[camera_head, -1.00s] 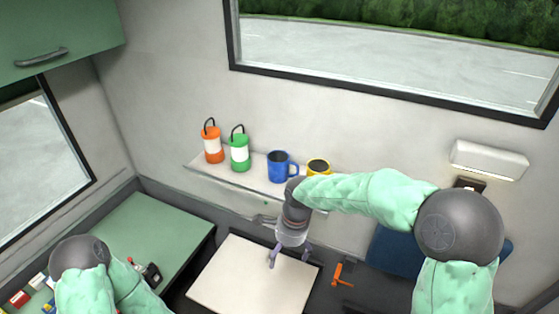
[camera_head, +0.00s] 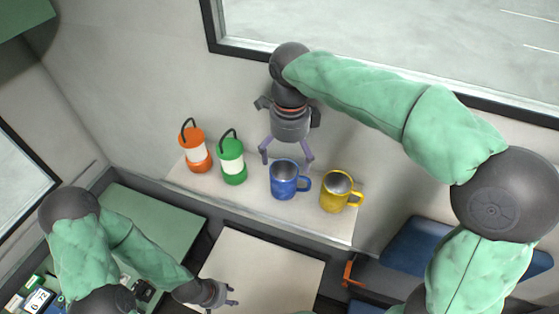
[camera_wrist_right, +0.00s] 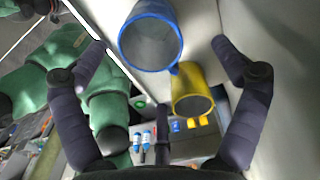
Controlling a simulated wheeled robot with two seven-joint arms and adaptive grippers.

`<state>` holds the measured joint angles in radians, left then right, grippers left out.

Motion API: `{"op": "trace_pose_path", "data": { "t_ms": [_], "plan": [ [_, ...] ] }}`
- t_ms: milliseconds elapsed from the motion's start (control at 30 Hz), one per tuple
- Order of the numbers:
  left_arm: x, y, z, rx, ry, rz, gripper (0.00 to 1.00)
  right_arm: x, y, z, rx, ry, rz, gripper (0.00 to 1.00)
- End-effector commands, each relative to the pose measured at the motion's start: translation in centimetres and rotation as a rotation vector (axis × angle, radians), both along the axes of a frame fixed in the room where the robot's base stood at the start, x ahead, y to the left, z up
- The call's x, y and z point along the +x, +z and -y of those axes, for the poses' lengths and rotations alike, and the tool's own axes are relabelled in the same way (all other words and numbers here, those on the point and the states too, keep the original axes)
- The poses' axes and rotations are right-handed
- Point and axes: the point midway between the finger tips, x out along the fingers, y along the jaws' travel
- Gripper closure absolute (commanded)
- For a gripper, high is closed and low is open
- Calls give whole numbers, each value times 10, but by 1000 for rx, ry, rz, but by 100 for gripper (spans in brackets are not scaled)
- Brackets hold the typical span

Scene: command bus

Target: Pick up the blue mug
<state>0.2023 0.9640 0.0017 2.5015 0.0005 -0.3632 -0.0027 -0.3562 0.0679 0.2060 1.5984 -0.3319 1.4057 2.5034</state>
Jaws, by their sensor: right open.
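The blue mug (camera_head: 284,183) stands upright on the white wall shelf (camera_head: 258,207), its handle to the right. It also shows close up at the top of the right wrist view (camera_wrist_right: 150,42). My right gripper (camera_head: 287,158) is open and empty, pointing down just behind and above the mug's rim. In the right wrist view its fingers (camera_wrist_right: 159,44) are spread, with the mug showing between them. I cannot tell whether they touch it. My left gripper (camera_head: 234,296) is low at the left, over the edge of the pale board, with its fingers apart and empty.
A yellow mug (camera_head: 336,192) stands close to the right of the blue one. The wall is behind the shelf. A pale board (camera_head: 265,268) lies below.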

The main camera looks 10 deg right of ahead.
Motion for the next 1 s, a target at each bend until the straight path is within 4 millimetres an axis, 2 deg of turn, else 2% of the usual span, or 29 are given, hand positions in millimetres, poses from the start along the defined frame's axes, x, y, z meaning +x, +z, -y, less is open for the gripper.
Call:
{"op": "trace_pose_path", "data": {
  "t_ms": [300,567,800,1000],
  "plan": [
    [-2,3,0,-1,-1,-4,60,-1,-41,0,-2,-2,-2,4],
    [-1,6,0,-1,-1,-3,60,0,-59,0,0,-2,-1,4],
    [-1,16,0,-1,-1,-3,60,4,-90,-4,-1,0,-4,4],
    [-1,17,0,-1,-1,-3,60,4,-105,-4,0,-1,0,4]
  ]
}}
